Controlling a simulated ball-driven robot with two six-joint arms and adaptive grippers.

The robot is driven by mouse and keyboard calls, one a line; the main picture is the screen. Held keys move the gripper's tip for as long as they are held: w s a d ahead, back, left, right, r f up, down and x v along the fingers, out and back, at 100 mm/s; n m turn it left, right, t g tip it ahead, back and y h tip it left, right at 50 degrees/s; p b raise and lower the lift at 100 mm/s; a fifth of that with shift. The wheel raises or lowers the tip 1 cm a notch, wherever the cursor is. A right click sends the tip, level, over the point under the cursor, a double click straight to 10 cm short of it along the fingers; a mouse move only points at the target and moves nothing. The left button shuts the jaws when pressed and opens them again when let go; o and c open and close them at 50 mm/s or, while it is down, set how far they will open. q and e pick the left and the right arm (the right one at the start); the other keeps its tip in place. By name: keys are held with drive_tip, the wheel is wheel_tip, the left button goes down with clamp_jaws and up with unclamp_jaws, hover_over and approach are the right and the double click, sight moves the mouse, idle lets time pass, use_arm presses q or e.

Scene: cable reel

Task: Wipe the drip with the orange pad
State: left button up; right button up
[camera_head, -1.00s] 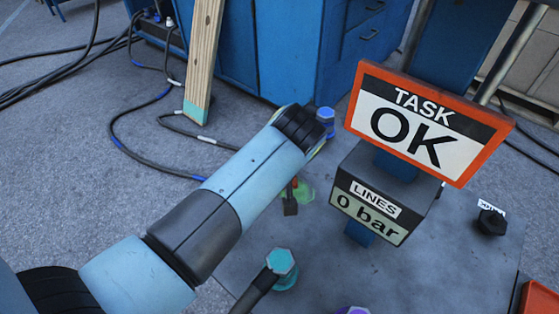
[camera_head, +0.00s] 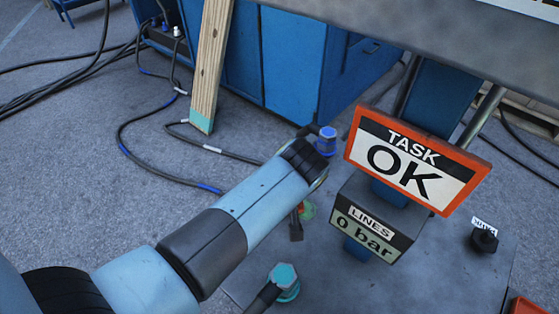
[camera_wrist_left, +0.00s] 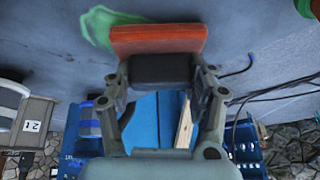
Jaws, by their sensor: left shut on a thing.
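The orange pad (camera_wrist_left: 158,40) is a flat block on a dark backing. My left gripper (camera_wrist_left: 162,72) is shut on that backing, with one finger on each side. The pad lies against the grey surface, over part of the green drip (camera_wrist_left: 102,27), which shows as a smear beyond its upper left edge. In the head view a small green patch (camera_head: 309,211) shows just beyond my left forearm, which hides most of my left gripper. My right gripper is in neither view.
The orange-framed "TASK OK" sign (camera_head: 413,160) and the "LINES 0 bar" box (camera_head: 366,226) stand right of my left arm. A blue-capped fitting (camera_head: 327,139) is close beyond the wrist. A teal-capped fitting (camera_head: 284,277) is nearer. Cables (camera_head: 122,140) lie on the floor at left.

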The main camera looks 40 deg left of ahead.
sight(304, 207)
use_arm(q)
drive_tip(key=shift+h, duration=0.5)
drive_tip(key=d, duration=0.3)
drive_tip(key=w+d, duration=0.1)
drive_tip(key=d, duration=0.1)
drive_tip(key=shift+r, duration=0.4)
drive_tip(key=shift+w+a+r+p, duration=0.1)
drive_tip(key=shift+a+p, duration=0.4)
drive_tip(key=shift+a, duration=0.2)
drive_tip(key=shift+w+a+r+p, duration=0.1)
drive_tip(key=shift+a+p, duration=0.4)
drive_tip(key=shift+a, duration=0.2)
drive_tip(key=shift+a+f, duration=0.15)
drive_tip(key=shift+a, duration=0.35)
drive_tip(key=shift+a+p, duration=0.7)
drive_tip(key=shift+a, duration=0.65)
drive_tip(key=shift+a+f, duration=0.15)
drive_tip(key=shift+a, duration=0.4)
wheel_tip(304, 207, up, 6)
drive_tip(key=p, duration=0.6)
drive_tip(key=shift+p, duration=0.3)
